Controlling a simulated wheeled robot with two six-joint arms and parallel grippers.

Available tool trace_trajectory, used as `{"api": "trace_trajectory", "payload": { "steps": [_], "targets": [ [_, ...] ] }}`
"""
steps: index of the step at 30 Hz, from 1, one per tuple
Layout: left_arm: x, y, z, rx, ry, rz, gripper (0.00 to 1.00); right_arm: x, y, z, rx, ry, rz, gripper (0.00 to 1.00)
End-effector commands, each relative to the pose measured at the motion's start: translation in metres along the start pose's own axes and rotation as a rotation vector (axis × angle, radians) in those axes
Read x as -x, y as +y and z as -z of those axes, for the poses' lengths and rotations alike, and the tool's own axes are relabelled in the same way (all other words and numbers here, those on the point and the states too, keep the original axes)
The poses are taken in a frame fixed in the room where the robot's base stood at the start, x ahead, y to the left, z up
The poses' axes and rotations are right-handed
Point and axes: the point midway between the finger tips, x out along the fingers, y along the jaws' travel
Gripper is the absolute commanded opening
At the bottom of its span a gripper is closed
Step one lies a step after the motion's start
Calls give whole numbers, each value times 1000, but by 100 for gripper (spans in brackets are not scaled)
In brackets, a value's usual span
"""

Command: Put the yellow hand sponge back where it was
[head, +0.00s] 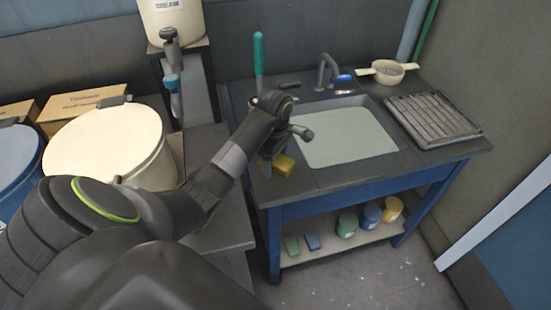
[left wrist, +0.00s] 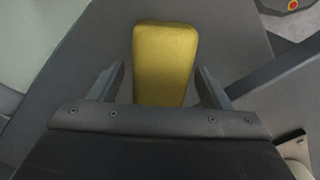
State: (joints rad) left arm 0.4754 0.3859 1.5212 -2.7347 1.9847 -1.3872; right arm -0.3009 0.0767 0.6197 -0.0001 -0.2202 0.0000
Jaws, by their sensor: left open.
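The yellow hand sponge (head: 283,165) lies on the dark counter to the left of the sink, close to the counter's front edge. My left gripper (head: 270,160) is above the counter at the sponge. In the left wrist view the sponge (left wrist: 163,62) shows between the two open fingers of my left gripper (left wrist: 160,85), with a gap on each side. Its lower end is hidden by the gripper body. My right gripper is not in view.
The sink basin (head: 345,135) is right of the sponge. A ribbed drying rack (head: 433,118) and a pale strainer (head: 387,72) stand farther right. A green-handled tool (head: 258,55) stands behind my gripper. The lower shelf (head: 325,247) holds sponges and several tubs.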

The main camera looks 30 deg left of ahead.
Motion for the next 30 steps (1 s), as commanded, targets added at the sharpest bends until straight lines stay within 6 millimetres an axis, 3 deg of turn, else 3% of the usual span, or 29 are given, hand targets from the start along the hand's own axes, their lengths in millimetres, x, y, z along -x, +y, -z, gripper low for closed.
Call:
{"api": "trace_trajectory", "payload": {
  "steps": [9, 30],
  "targets": [
    [7, 0, 0, 0, 0, -1, 71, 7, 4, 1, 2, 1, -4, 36],
    [95, 0, 0, 0, 0, 0, 71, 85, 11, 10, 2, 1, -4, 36]
  ]
}}
